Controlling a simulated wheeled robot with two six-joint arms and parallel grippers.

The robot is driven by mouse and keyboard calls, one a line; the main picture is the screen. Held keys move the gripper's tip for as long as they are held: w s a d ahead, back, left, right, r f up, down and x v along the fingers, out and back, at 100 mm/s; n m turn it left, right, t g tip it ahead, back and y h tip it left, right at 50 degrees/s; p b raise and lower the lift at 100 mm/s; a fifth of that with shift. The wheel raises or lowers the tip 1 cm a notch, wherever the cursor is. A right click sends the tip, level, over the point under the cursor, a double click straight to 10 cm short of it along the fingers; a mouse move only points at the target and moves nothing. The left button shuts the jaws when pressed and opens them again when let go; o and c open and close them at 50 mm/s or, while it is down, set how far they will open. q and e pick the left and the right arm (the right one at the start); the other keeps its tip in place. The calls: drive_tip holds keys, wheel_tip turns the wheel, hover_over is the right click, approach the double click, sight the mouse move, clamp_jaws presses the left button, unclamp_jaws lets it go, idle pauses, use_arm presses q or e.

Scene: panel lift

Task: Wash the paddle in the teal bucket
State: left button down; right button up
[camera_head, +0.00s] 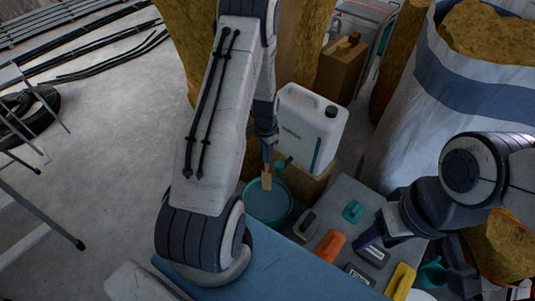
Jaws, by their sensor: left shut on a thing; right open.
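The teal bucket (250,207) stands in the middle of the view, partly hidden by my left arm. My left gripper (266,150) points down above its back part, shut on the paddle. The paddle (266,180) shows as a short, narrow tan piece hanging upright below the jaws. Its lower end overlaps the bucket's opening; I cannot tell whether it touches the water. My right gripper (388,232) is open at the right, over the grey surface and close to a dark purple item (371,248). I cannot tell whether they touch.
A white jerrycan (311,130) stands right behind the bucket. The grey surface (352,195) holds several hand tools, including an orange one (330,245), a teal one (353,211) and a yellow one (401,281). A large white-and-blue sack (420,110) stands at the right. Open floor lies left.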

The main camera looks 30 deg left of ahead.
sight(266, 172)
use_arm(q)
wheel_tip(266, 172, down, 12)
drive_tip(key=b, duration=0.8)
drive_tip(key=shift+b, duration=0.3)
drive_tip(key=shift+r, duration=0.2)
drive_tip(key=shift+r+p, duration=0.5)
drive_tip(key=shift+p, duration=0.1)
idle(0.7)
drive_tip(key=shift+f, duration=0.1)
drive_tip(key=shift+f+b, duration=0.45)
drive_tip(key=shift+f, duration=0.05)
drive_tip(key=shift+r, duration=0.1)
